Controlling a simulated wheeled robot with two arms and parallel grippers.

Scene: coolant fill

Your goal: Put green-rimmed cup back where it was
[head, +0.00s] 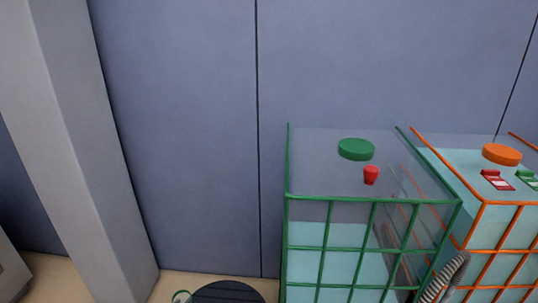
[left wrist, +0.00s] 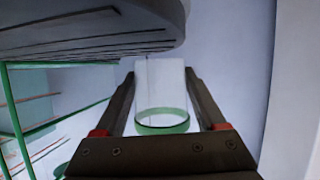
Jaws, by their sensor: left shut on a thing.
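The green-rimmed cup (left wrist: 162,122) is pale and see-through. In the left wrist view it sits between the two fingers of my left gripper (left wrist: 161,105), which is shut on it. A large grey slatted body (left wrist: 85,35), which looks like the same thing, is close to the cup in the left wrist view. I cannot tell whether the cup touches it. My right gripper is not in view.
A green-framed tank (head: 322,249) with a green cap (head: 356,149) and a small red piece (head: 371,175) stands right of the slatted top. An orange-framed tank (head: 503,235) with an orange cap (head: 502,154) is beside it. A grey pillar (head: 75,130) stands at the left.

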